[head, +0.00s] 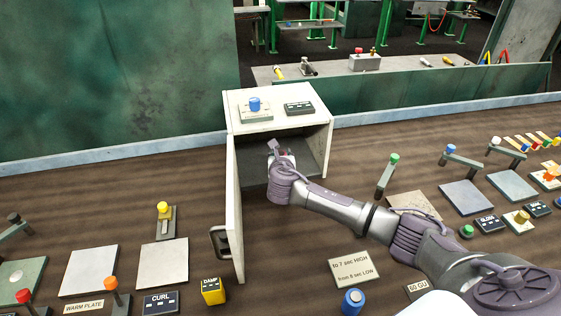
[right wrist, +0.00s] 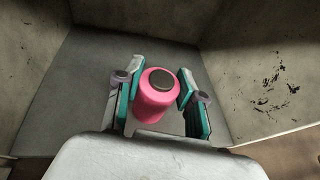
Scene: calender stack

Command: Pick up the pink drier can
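The pink drier can (right wrist: 155,96), with a dark round centre on its end, is inside the open white cabinet (head: 238,112). In the right wrist view it sits between the two teal-padded fingers of my right gripper (right wrist: 160,98). The fingers stand open on either side of the can, with narrow gaps showing. In the head view my right gripper (head: 281,152) reaches into the cabinet opening, and its fingers and the can are mostly hidden there. My left gripper is not in view.
The cabinet door (head: 234,215) stands open toward the front, left of my right arm. A blue knob (head: 254,104) is on the cabinet top. Cabinet walls surround the gripper closely. Plates, levers and a yellow DAMP block (head: 213,291) stand on the brown bench.

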